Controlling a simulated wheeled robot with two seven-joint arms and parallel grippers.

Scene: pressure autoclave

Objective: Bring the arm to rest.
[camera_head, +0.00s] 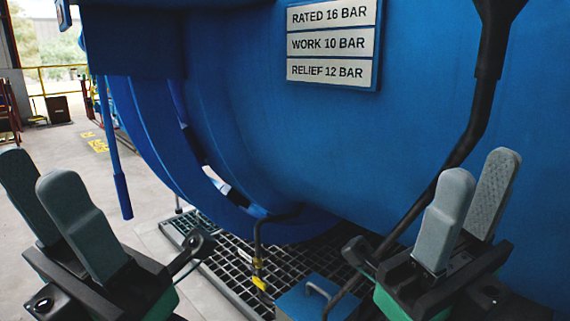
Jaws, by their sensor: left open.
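My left gripper (36,168) is at the lower left, with its two grey fingers pointing up and apart. It is open, and nothing shows between the fingers. My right gripper (480,166) is at the lower right in front of the blue vessel. Its two grey fingers also point up with a gap between the tips, and it holds nothing. The large blue autoclave vessel (240,110) fills the middle and right. I cannot tell exactly how far the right fingers are from its wall.
A rating plate (331,43) is on the vessel. A black pipe (470,135) runs down its right side. A blue hanging rod (120,170) is at the left. Below are a floor grating (215,262) and a blue box (300,300). Open floor (60,155) lies at the left.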

